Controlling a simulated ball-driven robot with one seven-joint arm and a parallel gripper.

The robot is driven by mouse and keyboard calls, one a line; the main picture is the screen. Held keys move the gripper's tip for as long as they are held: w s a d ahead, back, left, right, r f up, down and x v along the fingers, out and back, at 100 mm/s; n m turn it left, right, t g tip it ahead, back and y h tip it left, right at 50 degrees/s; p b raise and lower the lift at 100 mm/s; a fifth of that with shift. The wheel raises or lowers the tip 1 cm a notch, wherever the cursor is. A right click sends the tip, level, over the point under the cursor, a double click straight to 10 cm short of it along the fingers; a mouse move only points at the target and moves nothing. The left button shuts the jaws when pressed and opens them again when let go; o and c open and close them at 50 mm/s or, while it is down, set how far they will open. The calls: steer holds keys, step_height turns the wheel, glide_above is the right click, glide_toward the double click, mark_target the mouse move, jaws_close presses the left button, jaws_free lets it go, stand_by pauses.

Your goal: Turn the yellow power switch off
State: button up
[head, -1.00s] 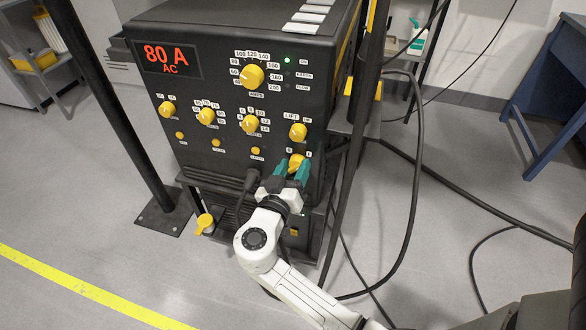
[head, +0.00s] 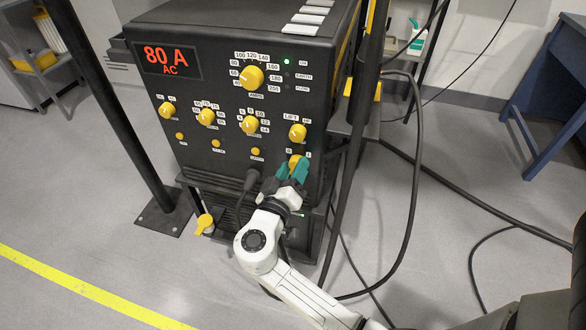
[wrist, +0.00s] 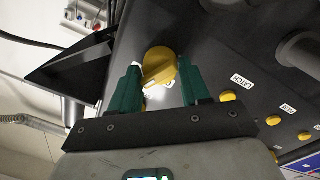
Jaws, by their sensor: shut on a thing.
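The yellow power switch (head: 295,161) is a small rotary knob at the lower right of the black machine's front panel, with small labels above it on either side. My gripper (head: 291,169) reaches it from below, its green fingers shut on it and partly hiding it in the head view. In the wrist view the yellow knob (wrist: 158,66) sits between the two green fingertips (wrist: 160,80), its grip bar tilted. The red display (head: 168,59) reads 80 A AC, and a green light (head: 287,61) is lit.
Other yellow knobs are close by, including one (head: 298,132) just above the switch and a large one (head: 252,77) higher up. A black cable plug (head: 251,179) sits left of my gripper. A dark post (head: 348,150) stands close on the right.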

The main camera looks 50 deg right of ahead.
steer(key=n+p, duration=0.1)
steer(key=n, duration=0.3)
steer(key=shift+w+a+f, duration=0.1)
steer(key=shift+w, duration=0.05)
steer(key=n+p, duration=0.1)
steer(key=n, duration=0.2)
steer(key=shift+n+t, duration=0.4)
steer(key=n+p, duration=0.1)
steer(key=n, duration=0.1)
steer(key=n+p, duration=0.1)
steer(key=n, duration=0.1)
steer(key=shift+f+n+t, duration=0.2)
steer(key=shift+n+t, duration=0.1)
steer(key=shift+f+n+p, duration=0.15)
steer(key=shift+n+p, duration=0.7)
steer(key=shift+n, duration=0.45)
steer(key=shift+f+n, duration=0.1)
steer(key=shift+n, duration=0.2)
steer(key=o, duration=0.8)
steer(key=shift+o, duration=0.7)
